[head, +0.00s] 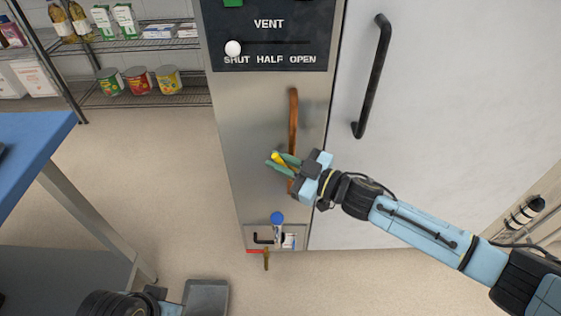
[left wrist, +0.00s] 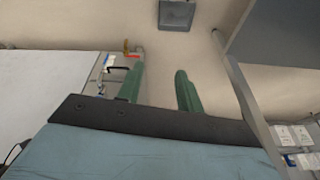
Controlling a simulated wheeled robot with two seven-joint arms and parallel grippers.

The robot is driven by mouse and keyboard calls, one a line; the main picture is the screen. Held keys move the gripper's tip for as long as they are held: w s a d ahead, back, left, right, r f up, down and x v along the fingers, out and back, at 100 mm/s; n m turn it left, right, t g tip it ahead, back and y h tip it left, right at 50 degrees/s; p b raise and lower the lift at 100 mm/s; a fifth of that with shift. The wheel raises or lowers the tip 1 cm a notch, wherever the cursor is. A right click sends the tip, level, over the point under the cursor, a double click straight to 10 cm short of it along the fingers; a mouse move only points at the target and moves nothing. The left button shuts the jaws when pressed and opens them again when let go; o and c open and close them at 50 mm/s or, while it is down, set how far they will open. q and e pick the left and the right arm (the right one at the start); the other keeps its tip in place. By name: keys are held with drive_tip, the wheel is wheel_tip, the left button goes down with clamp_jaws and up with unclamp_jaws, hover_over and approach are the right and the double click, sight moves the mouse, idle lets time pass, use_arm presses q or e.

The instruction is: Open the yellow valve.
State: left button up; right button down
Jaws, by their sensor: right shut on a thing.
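The yellow valve (head: 276,157) shows as a small yellow handle beside a vertical copper pipe (head: 293,110) on the narrow steel panel, below the vent label. My right gripper (head: 281,161) reaches in from the right, in front of the pipe, with its green fingers shut on the yellow handle. The fingers and gripper body hide much of the handle and the lower pipe, so I cannot tell its exact angle. My left gripper (left wrist: 159,88) is open and empty in the left wrist view, with bare floor beyond its fingers. Its fingers do not show clearly in the head view.
A blue knob (head: 277,218) and a brass fitting (head: 266,259) sit low on the panel. A white door with a black handle (head: 373,75) is right of it. A blue-topped table (head: 35,150) stands left.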

drive_tip(key=shift+f, duration=0.1)
drive_tip(key=shift+d+m+y+b, duration=0.3)
drive_tip(key=shift+y+b, duration=0.1)
drive_tip(key=shift+b, duration=0.2)
drive_tip(key=shift+r+t, duration=0.2)
drive_tip(key=shift+t, duration=0.1)
use_arm(q)
drive_tip(key=shift+w+d+r+t, duration=0.15)
drive_tip(key=shift+d+r+t, duration=0.1)
drive_tip(key=shift+r, duration=0.45)
drive_tip(key=shift+w+d+r+t, duration=0.1)
drive_tip(key=shift+d+r+t, duration=0.15)
drive_tip(key=shift+r, duration=0.45)
use_arm(e)
drive_tip(key=c, duration=1.7)
unclamp_jaws()
drive_tip(key=shift+d, duration=0.1)
